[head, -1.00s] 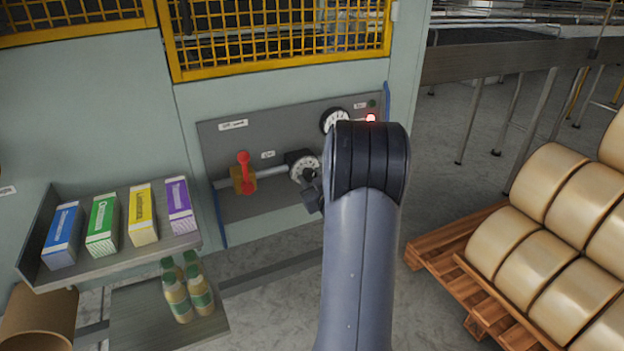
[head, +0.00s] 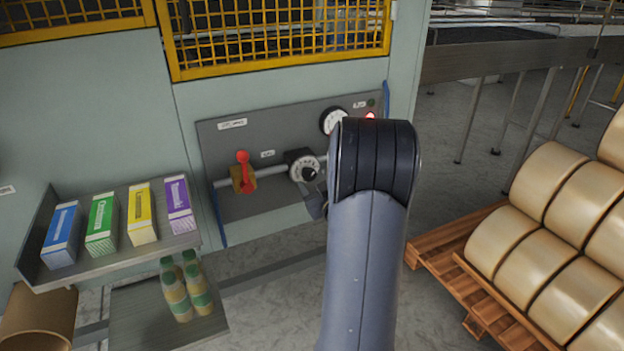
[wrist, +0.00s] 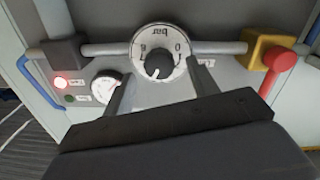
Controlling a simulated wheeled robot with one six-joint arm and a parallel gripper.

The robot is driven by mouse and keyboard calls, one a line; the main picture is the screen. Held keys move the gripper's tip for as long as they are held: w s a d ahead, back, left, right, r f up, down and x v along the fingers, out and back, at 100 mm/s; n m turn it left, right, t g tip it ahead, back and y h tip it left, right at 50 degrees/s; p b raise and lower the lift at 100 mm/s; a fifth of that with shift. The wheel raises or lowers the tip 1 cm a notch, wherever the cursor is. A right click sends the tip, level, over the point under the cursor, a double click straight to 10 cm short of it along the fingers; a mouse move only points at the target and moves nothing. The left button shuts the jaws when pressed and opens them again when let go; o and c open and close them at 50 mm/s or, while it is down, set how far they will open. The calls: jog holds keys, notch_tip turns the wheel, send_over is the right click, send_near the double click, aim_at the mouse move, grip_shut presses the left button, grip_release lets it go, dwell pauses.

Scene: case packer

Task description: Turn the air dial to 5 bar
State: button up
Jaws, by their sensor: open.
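The air dial (head: 297,160) is a round white-faced knob with a black centre, set on the pipe of the grey panel. In the wrist view the dial (wrist: 147,42) shows upside down, with the word "bar" and a black knob (wrist: 159,66). My gripper (wrist: 160,88) is open, its two fingers spread either side below the dial, apart from the knob and empty. In the head view my arm hides most of the gripper, and only a dark part (head: 316,204) shows below the dial. A white gauge (head: 333,121) is above right; it also shows in the wrist view (wrist: 106,86).
A red-handled valve (head: 243,172) sits on the pipe left of the dial. A red lamp (head: 370,115) glows at the panel's upper right. A shelf with several boxes (head: 141,213) is at left, and a pallet of rolls (head: 530,235) at right.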

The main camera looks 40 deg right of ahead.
aim_at(308, 173)
jog(key=v, duration=0.8)
jog(key=x, duration=1.1)
jog(key=shift+s, duration=0.1)
